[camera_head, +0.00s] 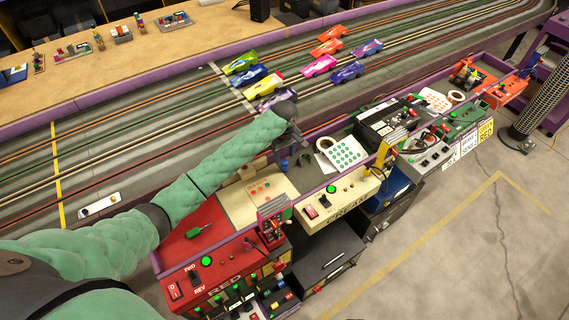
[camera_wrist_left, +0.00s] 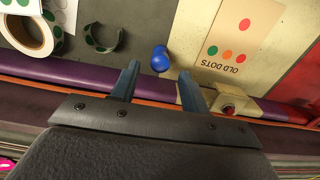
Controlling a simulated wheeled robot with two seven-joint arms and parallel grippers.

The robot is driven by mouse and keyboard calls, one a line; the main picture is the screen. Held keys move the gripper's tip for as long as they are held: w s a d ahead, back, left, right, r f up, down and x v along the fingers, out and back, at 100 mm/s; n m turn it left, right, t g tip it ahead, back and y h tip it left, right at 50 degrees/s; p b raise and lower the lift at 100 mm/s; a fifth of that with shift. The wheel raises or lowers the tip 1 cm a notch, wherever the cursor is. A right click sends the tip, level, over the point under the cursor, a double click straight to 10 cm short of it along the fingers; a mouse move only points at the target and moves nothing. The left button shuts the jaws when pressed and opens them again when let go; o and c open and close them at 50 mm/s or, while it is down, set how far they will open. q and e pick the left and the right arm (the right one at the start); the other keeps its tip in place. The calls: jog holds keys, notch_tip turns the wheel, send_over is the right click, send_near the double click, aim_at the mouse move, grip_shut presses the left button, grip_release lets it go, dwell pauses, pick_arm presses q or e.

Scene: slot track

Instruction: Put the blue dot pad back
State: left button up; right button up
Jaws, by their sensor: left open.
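A small blue rounded piece (camera_wrist_left: 160,58), which looks like the blue dot pad, stands on the grey worktop. It also shows in the head view (camera_head: 284,166), just below my left gripper (camera_head: 291,142). In the left wrist view my left gripper (camera_wrist_left: 159,77) is open, with one finger on each side of the blue piece. The piece sits just ahead of the fingertips, and no grip on it shows. A card marked OLD DOTS (camera_wrist_left: 228,42) with red, orange and green dots lies to its right. My right gripper is not in view.
A white tape roll (camera_wrist_left: 28,32), a dot sheet (camera_head: 343,153) and a dark green open ring (camera_wrist_left: 103,40) lie nearby. A purple rail (camera_wrist_left: 70,72) edges the worktop. A small box with a red button (camera_wrist_left: 228,104) is close to the right finger. Toy cars (camera_head: 319,66) stand on the track.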

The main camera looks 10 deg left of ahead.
aim_at(284, 162)
pick_arm(q)
jog(key=shift+r+b, duration=0.5)
jog(key=shift+r, duration=2.5)
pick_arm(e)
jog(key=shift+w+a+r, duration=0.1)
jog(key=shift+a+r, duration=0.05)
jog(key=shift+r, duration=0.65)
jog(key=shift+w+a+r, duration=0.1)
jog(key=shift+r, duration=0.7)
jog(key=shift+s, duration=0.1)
